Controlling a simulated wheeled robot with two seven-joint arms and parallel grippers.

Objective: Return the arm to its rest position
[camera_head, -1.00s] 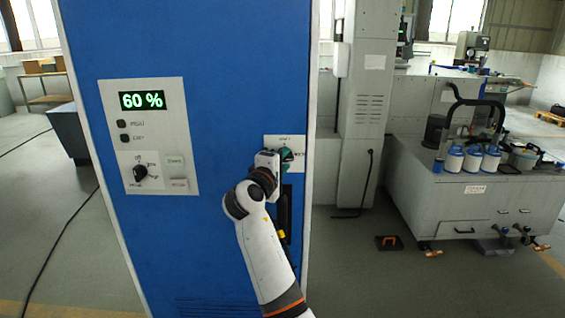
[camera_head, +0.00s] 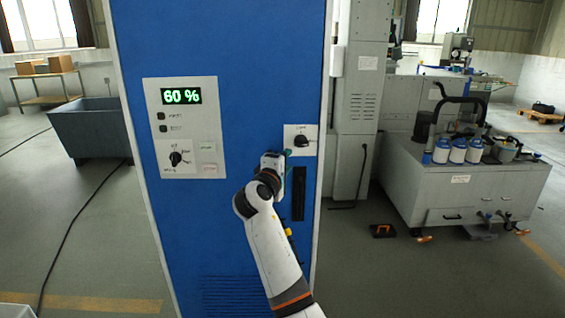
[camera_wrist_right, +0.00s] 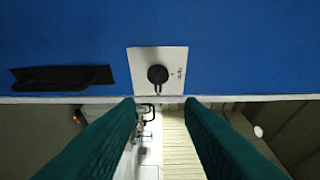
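My right arm (camera_head: 275,250) reaches up from the bottom in front of a blue cabinet (camera_head: 240,50). My right gripper (camera_head: 287,154) is just below and left of a black rotary knob (camera_head: 302,141) on a small white plate. In the right wrist view the two green fingers (camera_wrist_right: 160,102) are spread apart with nothing between them. The knob (camera_wrist_right: 157,74) is beyond the fingertips, apart from them. My left gripper is not in view.
A control panel (camera_head: 208,125) on the cabinet shows 60 % above a second knob (camera_head: 176,159). A black handle (camera_head: 299,193) is beside the arm. A grey machine (camera_head: 465,190) with several white canisters stands at right.

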